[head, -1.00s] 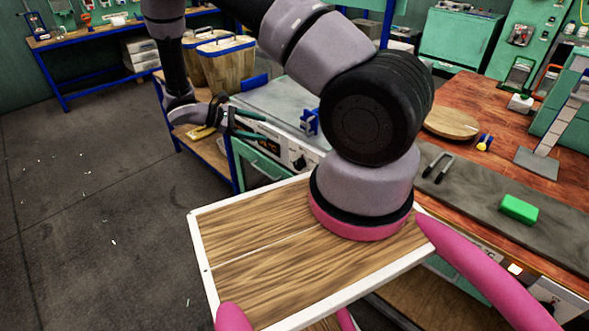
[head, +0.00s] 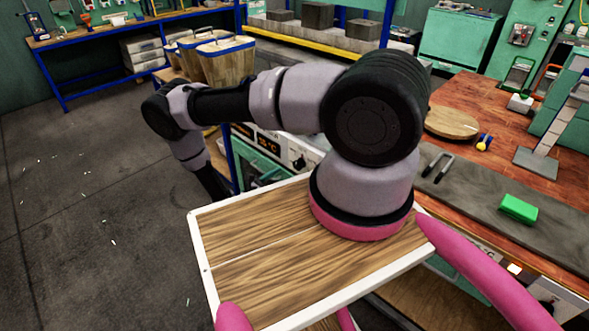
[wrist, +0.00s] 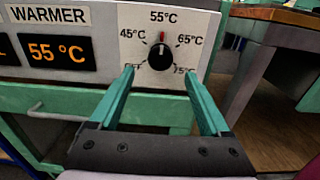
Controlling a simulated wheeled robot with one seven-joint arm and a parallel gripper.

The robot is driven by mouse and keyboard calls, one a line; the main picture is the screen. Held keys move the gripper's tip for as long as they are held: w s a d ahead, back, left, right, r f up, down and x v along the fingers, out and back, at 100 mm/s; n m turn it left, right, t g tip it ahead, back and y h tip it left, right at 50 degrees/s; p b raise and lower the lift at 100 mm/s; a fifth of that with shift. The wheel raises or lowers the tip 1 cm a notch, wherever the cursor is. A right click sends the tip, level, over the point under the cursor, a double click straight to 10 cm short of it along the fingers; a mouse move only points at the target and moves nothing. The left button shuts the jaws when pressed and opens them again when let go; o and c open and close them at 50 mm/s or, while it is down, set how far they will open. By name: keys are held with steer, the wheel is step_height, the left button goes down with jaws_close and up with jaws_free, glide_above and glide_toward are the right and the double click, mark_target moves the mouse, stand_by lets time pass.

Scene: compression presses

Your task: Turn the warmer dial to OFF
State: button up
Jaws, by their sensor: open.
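The warmer dial (wrist: 160,57) is a round black knob on a white plate in the wrist view. Its red pointer mark is at the top, towards 55°C. The scale around it reads 45, 55, 65 and 75°C; the label at lower left is partly covered by my left finger. The dial also shows in the head view (head: 299,161). My gripper (wrist: 158,72) is open, with its two green fingers reaching up to either side of the dial's lower part. Nothing is between them except the dial's face beyond; contact cannot be told. The gripper is not clear in the head view.
The WARMER display (wrist: 56,51) reads 55 °C, left of the dial. A drawer handle (wrist: 55,113) sticks out below it. At right, a wooden bench (head: 465,100) holds a round board (head: 452,122) and a green block (head: 518,208).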

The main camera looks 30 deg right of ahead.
mark_target(296, 167)
steer(key=x, duration=0.6)
steer(key=shift+d, duration=0.25)
jaws_close()
